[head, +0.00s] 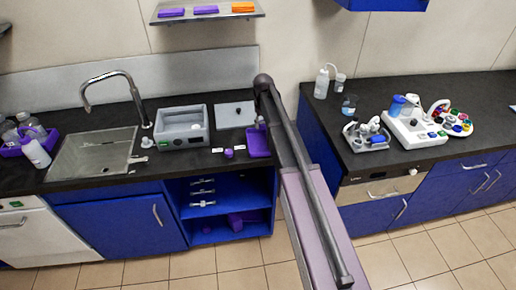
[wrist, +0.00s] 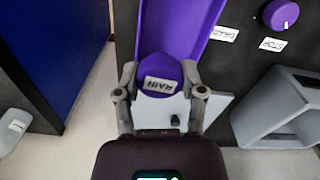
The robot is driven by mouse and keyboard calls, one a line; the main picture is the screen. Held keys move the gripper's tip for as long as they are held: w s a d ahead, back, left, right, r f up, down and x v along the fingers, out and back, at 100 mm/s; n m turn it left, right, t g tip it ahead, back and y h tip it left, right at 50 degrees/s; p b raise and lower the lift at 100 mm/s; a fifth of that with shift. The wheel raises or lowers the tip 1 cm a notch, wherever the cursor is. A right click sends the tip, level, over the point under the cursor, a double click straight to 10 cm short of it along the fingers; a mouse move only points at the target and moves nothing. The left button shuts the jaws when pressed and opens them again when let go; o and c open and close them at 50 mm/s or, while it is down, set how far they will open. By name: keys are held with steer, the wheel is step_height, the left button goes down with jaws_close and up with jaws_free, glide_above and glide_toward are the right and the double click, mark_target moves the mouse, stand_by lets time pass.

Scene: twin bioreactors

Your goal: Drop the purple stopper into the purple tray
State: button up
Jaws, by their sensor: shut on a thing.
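My gripper (wrist: 160,88) is shut on a purple stopper (wrist: 160,72) with a white label on it. In the wrist view the held stopper overlaps the near end of the purple tray (wrist: 208,28); I cannot tell its height above the tray. The tray (head: 258,143) lies on the dark counter near its right end in the head view. My arm hides most of my gripper there. A second purple stopper (wrist: 281,14) stands on the counter beside the tray, near two white labels; it also shows in the head view (head: 228,153).
The sink (head: 92,152) is further left. The counter's front edge is close to the tray. A second counter (head: 420,147) with lab devices stands right.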

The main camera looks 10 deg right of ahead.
steer(key=shift+f+b, duration=0.65)
steer(key=shift+f, duration=0.35)
steer(key=o, duration=0.9)
steer(key=shift+r, duration=0.15)
